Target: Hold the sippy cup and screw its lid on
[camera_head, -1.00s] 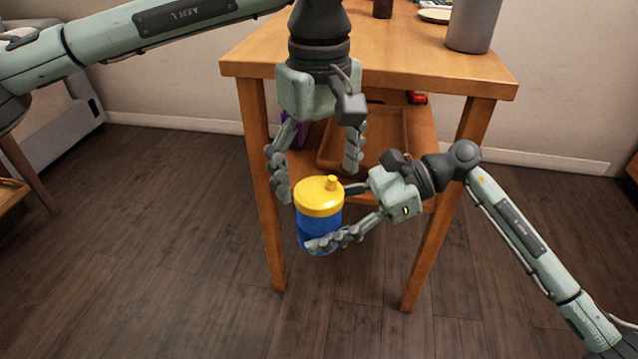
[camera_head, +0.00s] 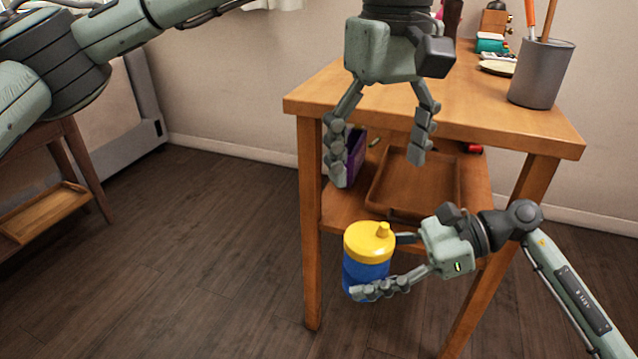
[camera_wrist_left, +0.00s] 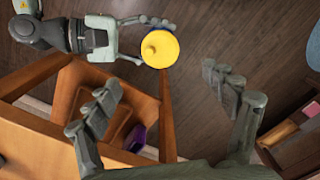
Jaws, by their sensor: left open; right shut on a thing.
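The sippy cup (camera_head: 365,272) has a blue body and a yellow lid (camera_head: 370,241) with a small spout. The lid sits on top of the cup; I cannot tell how tightly. My right gripper (camera_head: 385,266) is shut around the blue body and holds the cup upright in the air, in front of the wooden table. My left gripper (camera_head: 377,168) is open and empty, pointing down above the cup, clear of the lid. In the left wrist view the yellow lid (camera_wrist_left: 160,48) shows from above, beyond the spread left fingers (camera_wrist_left: 168,115).
The wooden table (camera_head: 440,100) stands just behind, with a grey bin (camera_head: 541,75) on top. Its lower shelf carries a brown tray (camera_head: 415,188) and a purple item (camera_head: 355,157). A second low wooden stand (camera_head: 45,212) is at the left. The floor in front is clear.

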